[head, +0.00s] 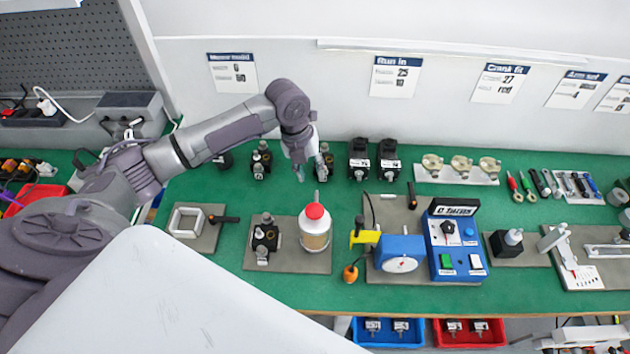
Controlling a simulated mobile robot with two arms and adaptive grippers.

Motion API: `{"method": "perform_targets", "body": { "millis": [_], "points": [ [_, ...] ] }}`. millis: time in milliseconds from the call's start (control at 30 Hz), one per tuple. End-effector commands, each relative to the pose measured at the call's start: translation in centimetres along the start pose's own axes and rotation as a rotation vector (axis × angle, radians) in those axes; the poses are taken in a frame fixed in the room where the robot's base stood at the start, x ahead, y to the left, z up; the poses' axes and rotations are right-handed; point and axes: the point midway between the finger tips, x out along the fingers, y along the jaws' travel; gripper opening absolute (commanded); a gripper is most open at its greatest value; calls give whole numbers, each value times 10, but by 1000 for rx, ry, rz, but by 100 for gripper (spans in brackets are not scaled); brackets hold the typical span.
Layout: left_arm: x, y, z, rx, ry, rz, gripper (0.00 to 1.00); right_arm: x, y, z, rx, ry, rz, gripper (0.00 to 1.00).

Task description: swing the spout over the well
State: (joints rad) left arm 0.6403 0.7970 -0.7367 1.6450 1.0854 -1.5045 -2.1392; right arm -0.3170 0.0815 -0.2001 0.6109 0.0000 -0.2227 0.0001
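A white bottle (315,236) with a red cap (315,211) stands upright on a grey mat, with a thin spout (317,196) on top of the cap. Just left of it on the same mat stands a small dark coder unit (264,240) with a metal top. I cannot make out a well on it. My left gripper (300,174) points down above the bench, behind the bottle and apart from it in the picture. Its fingertips are small and partly hidden, so its opening is unclear. I see nothing held in it. My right gripper is not in view.
Several dark coder units (359,160) stand in a row at the back. Right of the bottle are a blue device (400,254) with a yellow part and a blue control box (456,240). A grey mat (207,237) with a square frame lies left. Green bench shows between the mats.

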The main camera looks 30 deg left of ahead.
Motion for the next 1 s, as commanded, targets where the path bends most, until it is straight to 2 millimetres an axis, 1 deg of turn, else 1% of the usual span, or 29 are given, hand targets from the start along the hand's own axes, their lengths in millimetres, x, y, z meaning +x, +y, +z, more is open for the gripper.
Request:
{"method": "perform_targets", "body": {
  "millis": [33,100,200,300,467,700,767,800,933,1000],
  "points": [
    [10,0,-1,-1,3,1,36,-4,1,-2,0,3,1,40],
    [23,-1,-1,-2,4,0,36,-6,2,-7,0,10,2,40],
    [38,-1,0,-1,2,-1,36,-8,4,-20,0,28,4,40],
    [49,0,0,-1,1,0,36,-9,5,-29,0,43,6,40],
    [57,0,0,0,0,0,36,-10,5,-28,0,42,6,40],
    [57,0,0,0,-1,0,36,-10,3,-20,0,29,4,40],
    [57,0,0,0,-1,0,28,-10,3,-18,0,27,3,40],
    [57,0,0,0,-1,0,21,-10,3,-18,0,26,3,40],
    [57,0,0,0,-1,0,0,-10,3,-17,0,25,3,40],
    [57,0,0,0,-1,0,0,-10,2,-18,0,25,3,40]
  ]
}}
